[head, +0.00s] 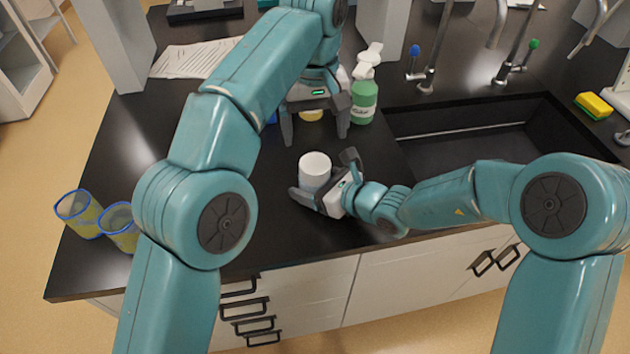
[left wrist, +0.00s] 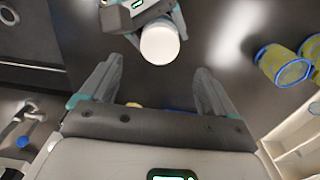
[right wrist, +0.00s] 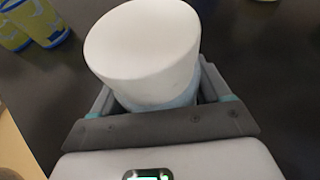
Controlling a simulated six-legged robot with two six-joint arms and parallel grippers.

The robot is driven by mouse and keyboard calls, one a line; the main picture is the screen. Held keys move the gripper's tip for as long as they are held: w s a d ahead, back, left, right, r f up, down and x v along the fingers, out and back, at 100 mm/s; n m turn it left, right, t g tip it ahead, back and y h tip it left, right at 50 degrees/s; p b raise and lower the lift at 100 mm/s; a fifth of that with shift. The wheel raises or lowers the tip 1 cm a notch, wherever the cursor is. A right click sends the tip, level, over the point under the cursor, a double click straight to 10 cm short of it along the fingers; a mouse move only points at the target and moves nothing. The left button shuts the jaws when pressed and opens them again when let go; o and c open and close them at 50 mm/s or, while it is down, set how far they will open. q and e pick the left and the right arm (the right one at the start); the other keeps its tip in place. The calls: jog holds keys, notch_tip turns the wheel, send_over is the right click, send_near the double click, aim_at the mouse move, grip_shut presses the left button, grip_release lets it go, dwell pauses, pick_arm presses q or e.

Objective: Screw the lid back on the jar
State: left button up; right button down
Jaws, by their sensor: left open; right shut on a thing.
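A white lid (head: 315,163) sits on top of a pale jar (head: 313,184) on the dark counter. In the right wrist view the lid (right wrist: 143,45) covers the top of the bluish jar body (right wrist: 160,104); I cannot tell whether it is threaded on. My right gripper (head: 322,177) is shut around the jar's sides, below the lid, and hides part of the body. My left gripper (head: 315,138) is open and empty, pointing down, behind and above the jar. In the left wrist view the lid (left wrist: 160,44) lies beyond the open fingers.
Two blue-rimmed yellow containers (head: 80,212) stand at the counter's left edge. A sink (head: 470,135) with taps is on the right. Papers (head: 195,60) lie at the back left. Counter left of the jar is clear.

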aim_at(317, 163)
pick_arm(q)
jog(key=shift+f, duration=4.05)
jog(key=c, duration=1.2)
jog(key=m, duration=0.4)
jog(key=shift+w+m, duration=0.1)
jog(key=shift+m, duration=0.3)
jog(key=o, duration=1.3)
jog(key=shift+c, duration=0.2)
jog(key=shift+d, duration=0.1)
jog(key=shift+d, duration=0.1)
pick_arm(e)
jog(key=shift+a, duration=0.1)
